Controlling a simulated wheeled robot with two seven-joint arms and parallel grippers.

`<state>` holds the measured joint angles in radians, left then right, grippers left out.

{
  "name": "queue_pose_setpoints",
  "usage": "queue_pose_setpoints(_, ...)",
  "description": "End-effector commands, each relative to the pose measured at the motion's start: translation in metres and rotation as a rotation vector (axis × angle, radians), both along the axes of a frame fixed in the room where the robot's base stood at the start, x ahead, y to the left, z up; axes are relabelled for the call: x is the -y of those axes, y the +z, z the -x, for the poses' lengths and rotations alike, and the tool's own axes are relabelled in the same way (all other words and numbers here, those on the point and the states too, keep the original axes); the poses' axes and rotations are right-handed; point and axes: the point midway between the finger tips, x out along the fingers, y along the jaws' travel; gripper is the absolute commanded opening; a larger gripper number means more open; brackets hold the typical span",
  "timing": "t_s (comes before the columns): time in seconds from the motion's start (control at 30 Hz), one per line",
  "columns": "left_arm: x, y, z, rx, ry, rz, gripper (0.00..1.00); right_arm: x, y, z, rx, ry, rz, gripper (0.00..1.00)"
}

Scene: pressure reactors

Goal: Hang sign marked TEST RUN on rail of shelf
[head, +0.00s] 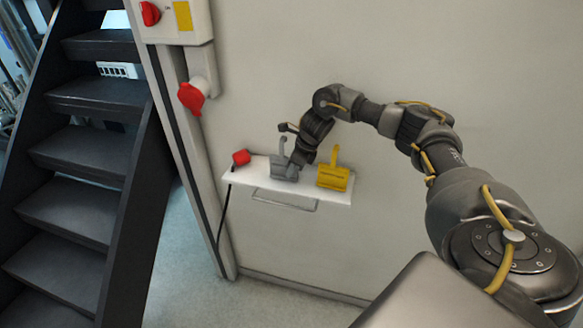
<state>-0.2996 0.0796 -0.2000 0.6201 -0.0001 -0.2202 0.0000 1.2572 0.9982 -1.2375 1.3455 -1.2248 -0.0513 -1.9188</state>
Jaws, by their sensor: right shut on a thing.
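The white shelf (240,177) is fixed to the wall, with a thin metal rail (284,204) along its front, below the top. A grey sign (279,168) with an upright hook and a yellow sign (333,178) with an upright hook stand on the shelf. The lettering on both is too small to read, so I cannot tell which is marked TEST RUN. My right gripper (295,170) reaches down to the grey sign's right side and is shut on it. The fingertips are partly hidden. My left gripper is out of view.
A red object (241,157) lies at the shelf's left end. A dark cable (224,215) hangs beside it. Red switches are on the wall at upper left, with dark stairs (85,150) further left. The rail's front is clear.

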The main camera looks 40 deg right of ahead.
Motion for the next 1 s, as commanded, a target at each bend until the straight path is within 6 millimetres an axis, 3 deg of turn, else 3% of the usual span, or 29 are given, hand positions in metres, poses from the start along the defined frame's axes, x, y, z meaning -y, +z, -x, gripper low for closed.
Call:
queue_pose_setpoints(0.17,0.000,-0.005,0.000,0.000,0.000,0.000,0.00,0.000,-0.005,0.000,0.000,0.000,0.000,0.00)
queue_pose_setpoints(0.2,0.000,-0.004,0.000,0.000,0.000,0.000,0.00,0.000,-0.005,0.000,0.000,0.000,0.000,0.10)
queue_pose_setpoints(0.37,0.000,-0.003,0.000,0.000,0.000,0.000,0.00,0.000,-0.004,0.000,0.000,0.000,0.000,0.29)
queue_pose_setpoints(0.73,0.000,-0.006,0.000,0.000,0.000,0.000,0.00,0.001,-0.001,0.001,0.003,-0.001,0.000,0.29)
queue_pose_setpoints(1.0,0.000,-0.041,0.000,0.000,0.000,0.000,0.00,0.013,0.039,0.018,0.008,0.000,0.000,0.29)
